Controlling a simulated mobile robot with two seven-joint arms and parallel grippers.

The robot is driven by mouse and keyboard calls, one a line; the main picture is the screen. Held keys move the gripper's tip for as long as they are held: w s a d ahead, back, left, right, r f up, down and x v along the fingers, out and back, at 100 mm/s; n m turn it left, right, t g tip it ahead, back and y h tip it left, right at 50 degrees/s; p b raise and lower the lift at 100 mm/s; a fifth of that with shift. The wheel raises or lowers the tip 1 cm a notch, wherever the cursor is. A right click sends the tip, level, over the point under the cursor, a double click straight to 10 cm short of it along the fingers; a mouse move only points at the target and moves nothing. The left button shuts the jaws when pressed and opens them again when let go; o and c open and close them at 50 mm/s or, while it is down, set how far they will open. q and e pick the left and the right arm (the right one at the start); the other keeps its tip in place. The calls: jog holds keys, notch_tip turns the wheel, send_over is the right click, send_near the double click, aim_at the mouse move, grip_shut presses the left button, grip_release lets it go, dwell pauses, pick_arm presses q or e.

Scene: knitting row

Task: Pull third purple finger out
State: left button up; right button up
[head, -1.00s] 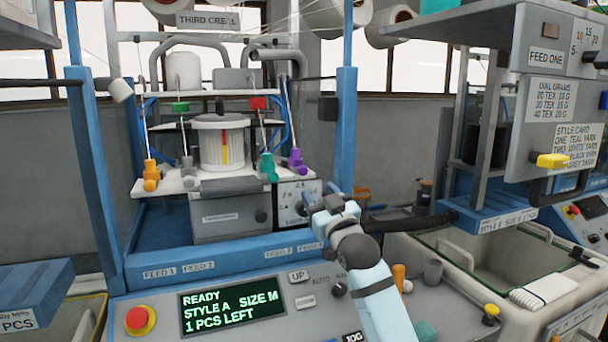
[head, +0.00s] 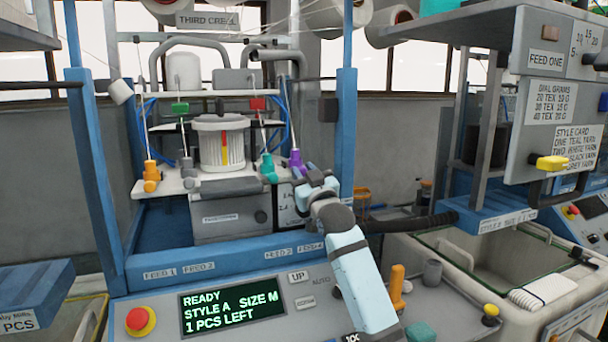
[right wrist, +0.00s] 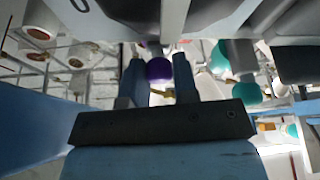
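The third machine's purple finger (head: 296,160) stands at the right end of the white plate, a purple piece with a thin rod above it. My right gripper (head: 311,176) is just below and to the right of it. In the right wrist view, my right gripper's two fingers (right wrist: 157,78) are apart, with the rounded purple end (right wrist: 158,69) showing between their tips. I cannot tell whether either finger touches it. The teal finger (head: 268,168) is just left of the purple one; teal parts also show in the right wrist view (right wrist: 246,94). My left gripper is not in view.
An orange finger (head: 151,176) and a grey one (head: 187,165) stand left of the white ribbed cylinder (head: 222,148). A blue post (head: 346,130) rises close to the right of my gripper. The console screen (head: 231,311) reads READY.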

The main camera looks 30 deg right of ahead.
grip_shut()
jog(key=shift+s+a+r+p, duration=0.1)
jog(key=shift+s+a+p, duration=0.1)
jog(key=shift+s+p, duration=0.4)
jog(key=shift+s+a+p, duration=0.15)
jog(key=shift+s, duration=0.75)
jog(key=shift+w+f, duration=0.1)
jog(key=shift+f, duration=0.1)
jog(key=shift+o, duration=2.2)
grip_release()
jog(key=shift+o, duration=1.1)
jog(key=shift+s+r, duration=0.1)
jog(key=shift+s, duration=0.15)
jog(key=shift+s, duration=0.15)
jog(key=b+v, duration=0.1)
jog(key=v, duration=1.2)
jog(key=shift+s, duration=0.2)
